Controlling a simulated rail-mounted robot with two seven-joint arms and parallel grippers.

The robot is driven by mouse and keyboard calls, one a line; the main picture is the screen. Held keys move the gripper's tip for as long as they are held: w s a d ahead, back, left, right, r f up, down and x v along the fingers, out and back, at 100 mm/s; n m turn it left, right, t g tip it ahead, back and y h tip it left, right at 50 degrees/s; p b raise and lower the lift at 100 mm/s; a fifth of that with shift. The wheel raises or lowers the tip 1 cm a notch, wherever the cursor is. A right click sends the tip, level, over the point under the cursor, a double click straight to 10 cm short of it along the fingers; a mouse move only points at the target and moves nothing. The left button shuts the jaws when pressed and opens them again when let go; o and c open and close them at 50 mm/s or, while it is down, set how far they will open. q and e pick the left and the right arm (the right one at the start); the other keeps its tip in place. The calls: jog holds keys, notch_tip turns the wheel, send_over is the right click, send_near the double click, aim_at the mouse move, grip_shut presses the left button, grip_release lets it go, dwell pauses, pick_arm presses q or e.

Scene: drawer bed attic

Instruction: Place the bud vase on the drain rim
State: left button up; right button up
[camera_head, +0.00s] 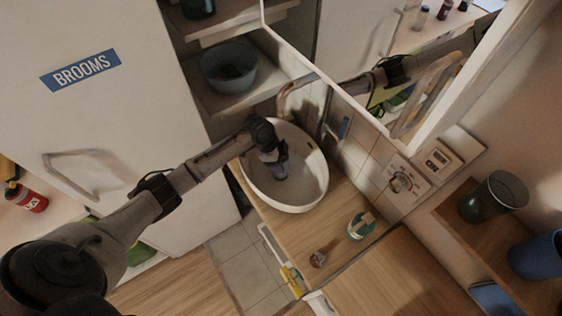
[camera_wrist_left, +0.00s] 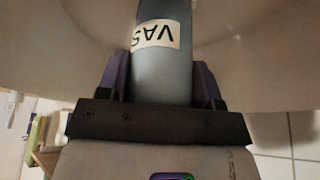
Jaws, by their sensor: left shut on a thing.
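My left gripper (camera_head: 276,160) reaches over the white oval sink basin (camera_head: 305,195) and is shut on the bud vase (camera_head: 281,173). In the left wrist view the vase (camera_wrist_left: 163,75) is a grey-blue cylinder between the two dark fingers, with a white label reading "VAS" upside down. The basin's pale inner wall (camera_wrist_left: 70,50) lies behind it. The vase's far end is out of the wrist view, and I cannot tell whether it touches the basin. The drain and its rim cannot be made out. My right gripper is not in view.
The wooden counter (camera_head: 325,240) holds a teal-and-white container (camera_head: 361,226) and a small brown object (camera_head: 318,258). A curved tap (camera_head: 290,95) stands behind the basin, under a mirror cabinet. A shelf with a dark bowl (camera_head: 228,68) is behind. Dark green (camera_head: 492,197) and blue vessels (camera_head: 540,256) stand right.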

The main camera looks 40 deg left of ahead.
pick_arm(q)
jog(key=shift+w+d+f, duration=0.1)
jog(key=shift+w+f, duration=0.05)
jog(key=shift+f, duration=0.45)
jog(key=shift+f, duration=0.2)
jog(key=o, duration=1)
jog(key=shift+a+r, duration=0.2)
jog(key=shift+r, duration=0.45)
jog(key=p+v, duration=0.1)
jog(key=v, duration=1)
jog(key=shift+p, duration=0.3)
